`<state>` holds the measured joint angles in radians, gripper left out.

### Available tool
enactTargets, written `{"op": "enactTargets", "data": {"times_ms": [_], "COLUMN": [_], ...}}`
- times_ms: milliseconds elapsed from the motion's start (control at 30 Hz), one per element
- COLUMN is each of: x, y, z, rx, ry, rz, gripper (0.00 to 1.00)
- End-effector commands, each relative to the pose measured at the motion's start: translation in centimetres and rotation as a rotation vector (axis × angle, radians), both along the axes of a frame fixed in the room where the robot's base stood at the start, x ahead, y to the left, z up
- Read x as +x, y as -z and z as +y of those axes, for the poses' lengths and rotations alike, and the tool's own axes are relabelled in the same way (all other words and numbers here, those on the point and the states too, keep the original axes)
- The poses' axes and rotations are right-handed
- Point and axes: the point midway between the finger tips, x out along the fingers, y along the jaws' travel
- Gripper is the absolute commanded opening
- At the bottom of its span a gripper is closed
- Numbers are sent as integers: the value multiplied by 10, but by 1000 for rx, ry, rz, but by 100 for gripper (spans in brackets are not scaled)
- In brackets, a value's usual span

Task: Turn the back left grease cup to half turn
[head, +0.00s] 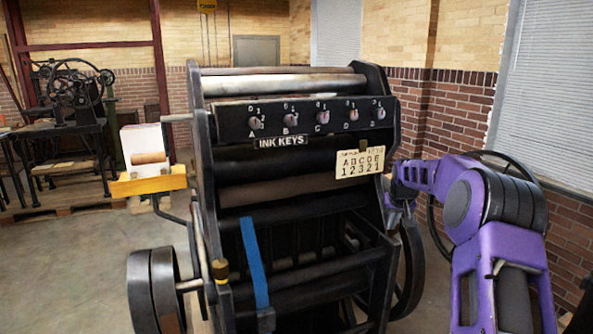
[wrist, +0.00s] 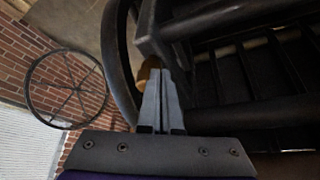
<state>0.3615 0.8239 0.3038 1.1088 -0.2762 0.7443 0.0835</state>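A brass grease cup (head: 220,268) sits low on the front left of the press frame in the head view. A second brass or tan rounded piece (wrist: 147,72) shows in the wrist view, partly hidden behind my fingertips; I cannot tell which grease cup it is. My gripper (wrist: 161,72) has its two fingers close together, with no object visible between them. Their tips overlap the brass piece in the picture; whether they touch it is unclear. In the head view, my arm reaches to the right side of the press, and the fingertips are hidden there.
The black press has an ink keys panel (head: 310,117), a lettered plate (head: 360,168) and a blue strap (head: 253,262). A spoked wheel (wrist: 67,90) stands left in the wrist view. Dark frame bars and rollers crowd the right of my fingers. A yellow shelf (head: 148,184) juts out left.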

Motion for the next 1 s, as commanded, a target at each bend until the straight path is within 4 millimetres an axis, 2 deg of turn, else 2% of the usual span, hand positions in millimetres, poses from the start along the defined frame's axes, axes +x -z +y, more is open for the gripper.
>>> {"op": "enactTargets", "data": {"times_ms": [433,733,1000], "x": [1,-6,-6], "y": [-1,-2,-29], "z": [1,3,4], "rx": [-1,-1,-1], "ry": [0,0,0], "rz": [-7,-4,-5], "gripper": [0,0,0]}}
